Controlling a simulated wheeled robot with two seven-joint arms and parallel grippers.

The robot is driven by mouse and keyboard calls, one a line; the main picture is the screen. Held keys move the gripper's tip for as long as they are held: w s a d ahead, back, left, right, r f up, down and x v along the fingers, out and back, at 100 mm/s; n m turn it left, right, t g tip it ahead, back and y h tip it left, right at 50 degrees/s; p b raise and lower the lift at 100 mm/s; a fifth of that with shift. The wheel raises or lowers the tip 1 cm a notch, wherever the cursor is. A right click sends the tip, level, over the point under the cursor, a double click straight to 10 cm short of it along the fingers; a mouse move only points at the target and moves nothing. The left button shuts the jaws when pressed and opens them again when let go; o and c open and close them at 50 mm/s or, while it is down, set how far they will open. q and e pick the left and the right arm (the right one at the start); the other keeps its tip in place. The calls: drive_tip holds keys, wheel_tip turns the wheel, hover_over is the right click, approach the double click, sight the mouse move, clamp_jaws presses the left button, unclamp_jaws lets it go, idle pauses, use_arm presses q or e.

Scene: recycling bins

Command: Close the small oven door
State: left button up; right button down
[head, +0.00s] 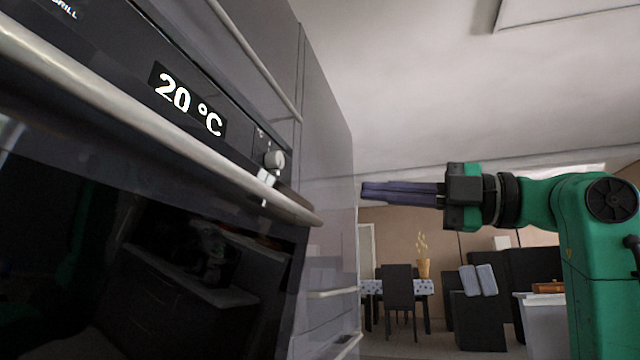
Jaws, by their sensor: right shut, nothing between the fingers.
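The oven fills the left of the head view, very close, with a control panel showing "20 °C" (190,105) and a knob (273,160). Its door (190,260) is dark reflective glass below the panel, with a long silver handle (150,135) along the top. The door looks upright; I cannot tell whether it sits fully flush. My right gripper (364,191) is shut and empty, pointing left, in the picture to the right of the handle's end and apart from it. My left gripper is not in view.
Grey cabinet fronts (325,150) with bar handles adjoin the oven. Farther back are a table with a patterned cloth (372,288), a dark chair (399,290), a potted plant (424,266) and dark furniture (478,320). The space around my right gripper looks free.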

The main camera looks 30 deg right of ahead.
drive_tip(key=p, duration=0.5)
approach(283, 184)
drive_tip(key=x, duration=0.6)
drive_tip(key=shift+w+a+r, duration=0.1)
drive_tip(key=shift+r, duration=0.05)
drive_tip(key=shift+w, duration=0.2)
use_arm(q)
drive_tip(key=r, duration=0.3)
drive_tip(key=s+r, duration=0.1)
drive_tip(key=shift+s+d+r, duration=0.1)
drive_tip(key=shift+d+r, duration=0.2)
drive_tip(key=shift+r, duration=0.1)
use_arm(e)
drive_tip(key=shift+a, duration=0.15)
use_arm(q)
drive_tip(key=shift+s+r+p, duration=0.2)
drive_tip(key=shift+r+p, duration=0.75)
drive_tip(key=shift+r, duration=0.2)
use_arm(e)
drive_tip(key=x, duration=0.3)
drive_tip(key=shift+w+r, duration=0.15)
drive_tip(key=shift+w, duration=0.05)
